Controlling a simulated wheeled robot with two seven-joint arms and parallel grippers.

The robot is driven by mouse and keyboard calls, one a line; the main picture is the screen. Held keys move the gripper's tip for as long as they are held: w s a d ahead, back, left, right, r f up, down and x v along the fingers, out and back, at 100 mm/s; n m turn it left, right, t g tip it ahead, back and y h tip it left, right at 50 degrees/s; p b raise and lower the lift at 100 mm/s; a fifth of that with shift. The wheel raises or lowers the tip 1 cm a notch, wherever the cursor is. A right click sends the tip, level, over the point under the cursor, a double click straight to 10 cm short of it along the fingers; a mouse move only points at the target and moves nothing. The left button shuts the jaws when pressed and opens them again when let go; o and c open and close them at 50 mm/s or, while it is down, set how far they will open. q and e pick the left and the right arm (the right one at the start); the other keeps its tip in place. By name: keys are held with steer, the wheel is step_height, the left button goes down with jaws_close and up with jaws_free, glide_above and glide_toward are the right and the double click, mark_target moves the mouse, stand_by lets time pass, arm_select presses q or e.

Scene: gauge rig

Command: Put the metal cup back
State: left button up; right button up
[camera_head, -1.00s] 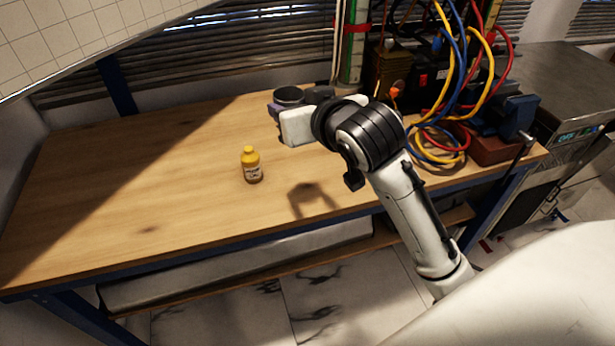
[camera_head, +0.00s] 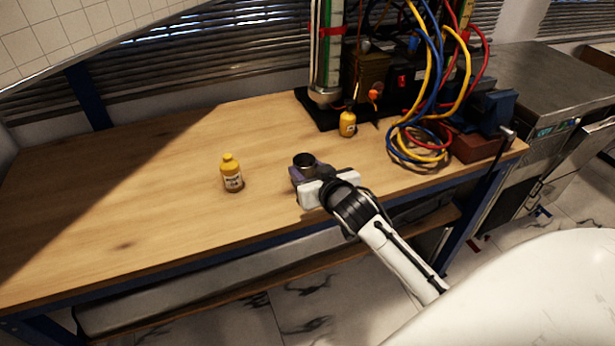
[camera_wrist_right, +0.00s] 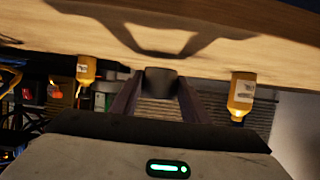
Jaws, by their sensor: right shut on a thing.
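The metal cup (camera_head: 304,161) is a small dark grey cup with an open top. It is upright between the fingers of my right gripper (camera_head: 305,173), near the front of the wooden bench. In the right wrist view the cup (camera_wrist_right: 161,82) sits between the two purple-grey fingers of the gripper (camera_wrist_right: 160,96), which is shut on it. I cannot tell exactly how high the cup is above the bench. My left gripper is not in view.
A yellow bottle (camera_head: 231,173) stands on the bench (camera_head: 130,215) left of the cup. Another yellow bottle (camera_head: 347,125) stands by the black base of the gauge rig (camera_head: 322,112). Coiled hoses (camera_head: 420,150) lie at the right. The bench's left part is clear.

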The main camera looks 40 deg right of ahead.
steer(key=shift+f, duration=0.9)
steer(key=shift+f, duration=0.15)
steer(key=o, duration=1.2)
